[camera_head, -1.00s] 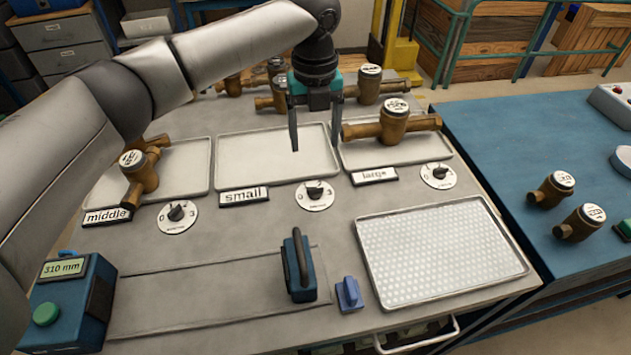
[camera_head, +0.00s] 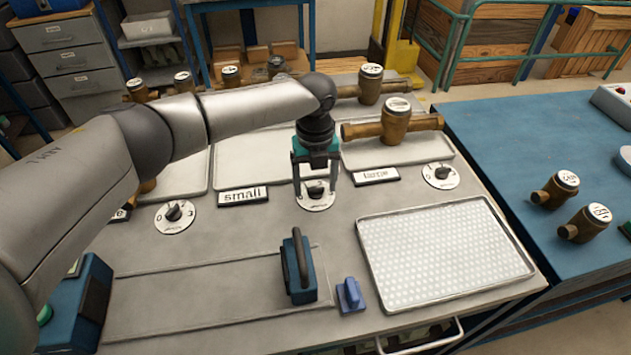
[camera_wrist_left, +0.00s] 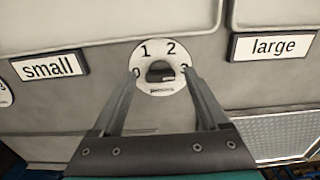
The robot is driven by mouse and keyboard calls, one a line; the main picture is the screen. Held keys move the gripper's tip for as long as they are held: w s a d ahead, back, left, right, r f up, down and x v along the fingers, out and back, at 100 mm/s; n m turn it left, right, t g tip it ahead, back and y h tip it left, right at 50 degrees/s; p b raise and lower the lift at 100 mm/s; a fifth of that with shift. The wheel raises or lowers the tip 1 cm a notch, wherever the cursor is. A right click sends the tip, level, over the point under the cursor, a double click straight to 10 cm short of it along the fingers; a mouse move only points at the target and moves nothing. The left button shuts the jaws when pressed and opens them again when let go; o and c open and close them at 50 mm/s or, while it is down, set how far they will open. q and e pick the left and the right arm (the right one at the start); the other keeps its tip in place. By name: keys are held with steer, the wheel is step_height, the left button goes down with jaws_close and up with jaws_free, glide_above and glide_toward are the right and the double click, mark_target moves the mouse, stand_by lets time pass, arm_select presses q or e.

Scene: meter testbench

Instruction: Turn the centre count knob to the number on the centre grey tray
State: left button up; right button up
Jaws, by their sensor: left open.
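The centre count knob (camera_head: 316,189) is a dark knob on a white round dial, in front of the centre tray. In the left wrist view the knob (camera_wrist_left: 160,72) sits on a dial marked 0, 1, 2, 3; its pointer direction is unclear. The centre grey tray (camera_head: 235,160), behind the "small" label (camera_head: 243,195), shows no meter on its visible part; my arm hides some of it. My left gripper (camera_head: 315,196) is open, its fingers pointing down on either side of the knob. In the wrist view the fingertips (camera_wrist_left: 160,74) flank the dial. My right gripper is not in view.
A brass meter (camera_head: 395,125) lies on the right tray behind the "large" label (camera_head: 377,176). The left dial (camera_head: 174,216) and right dial (camera_head: 440,175) flank the centre one. A blue handled block (camera_head: 298,268) and a perforated tray (camera_head: 440,255) are in front.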

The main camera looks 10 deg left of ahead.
arm_select(q)
steer(key=shift+c, duration=0.2)
jaws_close()
stand_by(0.3)
steer(key=shift+r, duration=0.1)
